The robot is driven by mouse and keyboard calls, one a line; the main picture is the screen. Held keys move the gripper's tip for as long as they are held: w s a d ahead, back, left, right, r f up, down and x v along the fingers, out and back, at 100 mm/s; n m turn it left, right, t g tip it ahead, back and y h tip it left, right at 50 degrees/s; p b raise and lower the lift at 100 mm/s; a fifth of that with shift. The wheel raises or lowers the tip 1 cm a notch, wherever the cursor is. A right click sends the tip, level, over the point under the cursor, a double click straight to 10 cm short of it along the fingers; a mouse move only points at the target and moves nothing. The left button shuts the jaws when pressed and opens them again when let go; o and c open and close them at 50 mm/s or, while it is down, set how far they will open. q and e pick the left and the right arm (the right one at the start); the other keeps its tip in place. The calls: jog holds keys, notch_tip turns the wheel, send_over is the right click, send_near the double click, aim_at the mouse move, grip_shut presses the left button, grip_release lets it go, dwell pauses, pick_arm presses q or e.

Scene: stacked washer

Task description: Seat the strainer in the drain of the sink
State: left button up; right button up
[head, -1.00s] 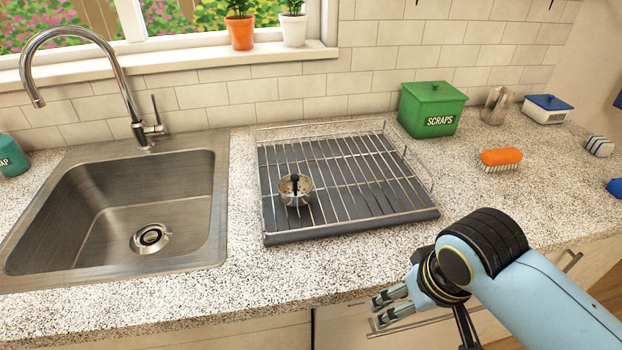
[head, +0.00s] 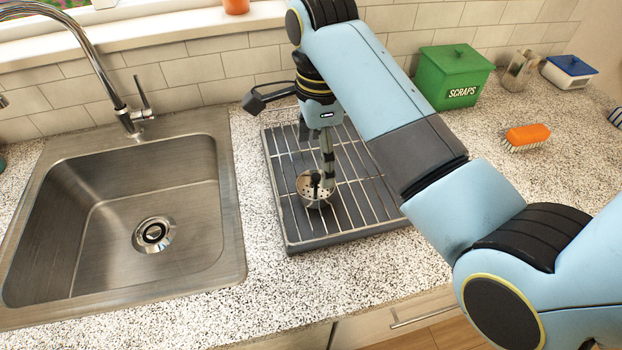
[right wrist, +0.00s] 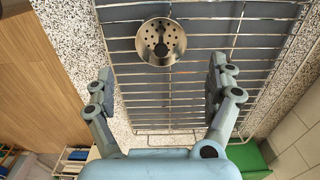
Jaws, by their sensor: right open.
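The strainer (head: 311,193) is a small perforated metal cup with a dark knob. It sits on the wire drying rack, and it also shows in the right wrist view (right wrist: 161,42). My right gripper (head: 326,170) points down over the rack, right at the strainer in the head view. In the right wrist view my right gripper (right wrist: 163,82) is open and empty, with the strainer beyond its fingertips and roughly centred between them. The sink (head: 92,215) is at the left, with its round drain (head: 154,234) in the basin floor. My left gripper is not in view.
The drying rack (head: 352,238) lies on the speckled counter just right of the sink. The tap (head: 118,100) rises behind the basin. A green scraps bin (head: 452,77) and an orange brush (head: 527,136) stand farther right. The basin is empty.

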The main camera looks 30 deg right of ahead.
aim_at(316, 176)
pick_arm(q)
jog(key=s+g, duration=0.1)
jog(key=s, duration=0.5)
pick_arm(e)
notch_tip(316, 176, down, 3)
jog(key=shift+w, duration=0.15)
notch_tip(316, 176, down, 4)
jog(key=shift+a+f+p, duration=0.15)
jog(key=shift+f+p, duration=0.05)
jog(key=shift+p, duration=0.55)
jog(key=shift+f, duration=0.3)
jog(key=c, duration=1.1)
jog(key=shift+c, duration=0.8)
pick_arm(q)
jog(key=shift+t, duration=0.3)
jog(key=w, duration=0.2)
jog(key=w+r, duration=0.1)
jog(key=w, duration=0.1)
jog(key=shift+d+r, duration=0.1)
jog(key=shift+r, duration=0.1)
